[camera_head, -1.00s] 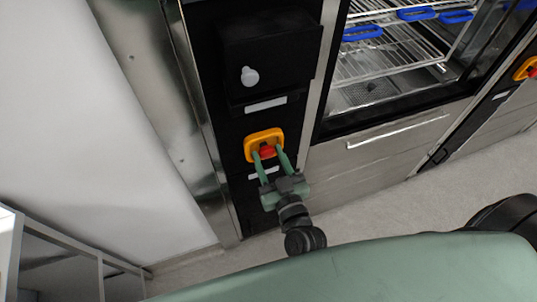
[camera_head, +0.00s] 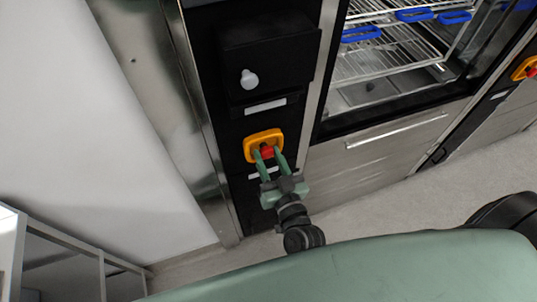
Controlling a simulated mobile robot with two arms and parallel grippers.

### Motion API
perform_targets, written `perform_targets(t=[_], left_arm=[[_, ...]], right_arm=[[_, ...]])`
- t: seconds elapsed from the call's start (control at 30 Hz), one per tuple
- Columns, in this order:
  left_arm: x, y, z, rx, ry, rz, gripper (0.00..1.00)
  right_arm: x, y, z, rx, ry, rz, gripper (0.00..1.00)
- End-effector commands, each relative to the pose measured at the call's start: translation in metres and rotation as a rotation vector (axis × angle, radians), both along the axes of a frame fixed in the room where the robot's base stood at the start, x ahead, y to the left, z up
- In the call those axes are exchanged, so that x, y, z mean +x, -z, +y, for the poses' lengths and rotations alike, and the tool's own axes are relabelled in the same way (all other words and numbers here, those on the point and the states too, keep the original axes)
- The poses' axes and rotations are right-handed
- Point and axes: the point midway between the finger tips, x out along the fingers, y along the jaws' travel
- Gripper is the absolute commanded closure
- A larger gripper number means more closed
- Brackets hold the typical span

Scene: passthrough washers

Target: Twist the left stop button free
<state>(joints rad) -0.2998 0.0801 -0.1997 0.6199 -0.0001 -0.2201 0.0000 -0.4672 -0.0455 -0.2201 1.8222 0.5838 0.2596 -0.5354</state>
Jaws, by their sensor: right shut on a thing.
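The left stop button (camera_head: 267,152) is red and sits in a yellow surround (camera_head: 262,138) on the black control panel of the washer. My right gripper (camera_head: 268,158) reaches up to it from below. Its two green fingers are shut on the red button, one on each side, and partly cover it. My left gripper is not in view.
A black box with a white knob (camera_head: 249,79) sits above the button. The washer chamber with wire racks (camera_head: 385,55) and blue handles is to the right. A second stop button (camera_head: 531,72) shows at the right edge. A white wall is at left.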

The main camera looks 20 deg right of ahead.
Motion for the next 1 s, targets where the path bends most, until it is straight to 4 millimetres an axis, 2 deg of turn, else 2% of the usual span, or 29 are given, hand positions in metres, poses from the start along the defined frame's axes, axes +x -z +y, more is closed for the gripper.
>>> perform_targets(t=[0.5,1.0], left_arm=[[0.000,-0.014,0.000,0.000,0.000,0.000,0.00],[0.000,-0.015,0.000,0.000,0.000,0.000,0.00]], right_arm=[[0.000,-0.001,0.000,0.340,-0.001,0.010,1.00],[0.001,-0.001,0.000,0.423,0.001,0.011,1.00]])
